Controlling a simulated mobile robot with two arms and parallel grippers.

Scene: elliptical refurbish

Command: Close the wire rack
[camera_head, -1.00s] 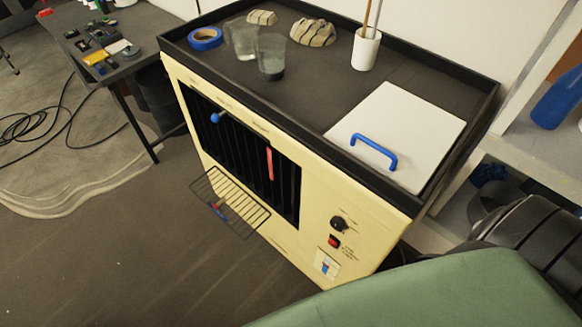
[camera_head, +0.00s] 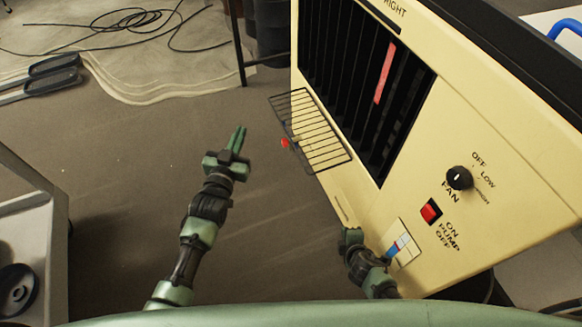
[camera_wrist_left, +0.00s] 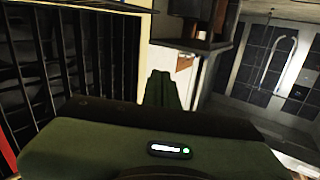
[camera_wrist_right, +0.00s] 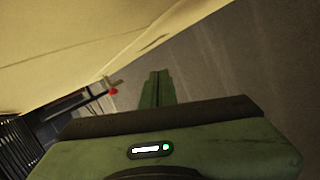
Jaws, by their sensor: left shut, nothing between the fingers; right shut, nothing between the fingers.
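The wire rack (camera_head: 313,131) is a dark grid that sticks out, folded down, from the front of the cream cabinet (camera_head: 480,110), below its black slatted opening. A red knob (camera_head: 285,143) sits at the rack's outer edge. My left gripper (camera_head: 239,140) is shut and empty, in the air to the left of the rack and apart from it. My right gripper (camera_head: 352,236) is near the cabinet's lower front, below the rack; its shut fingers show in the right wrist view (camera_wrist_right: 158,85). That view also shows the red knob (camera_wrist_right: 113,91) beyond the fingers. The left wrist view shows black slats.
The cabinet front carries a black fan dial (camera_head: 459,178), a red switch (camera_head: 431,211) and a small label. A grey table (camera_head: 35,235) stands at the left. Black cables (camera_head: 120,25) lie on the floor behind. The floor left of the rack is clear.

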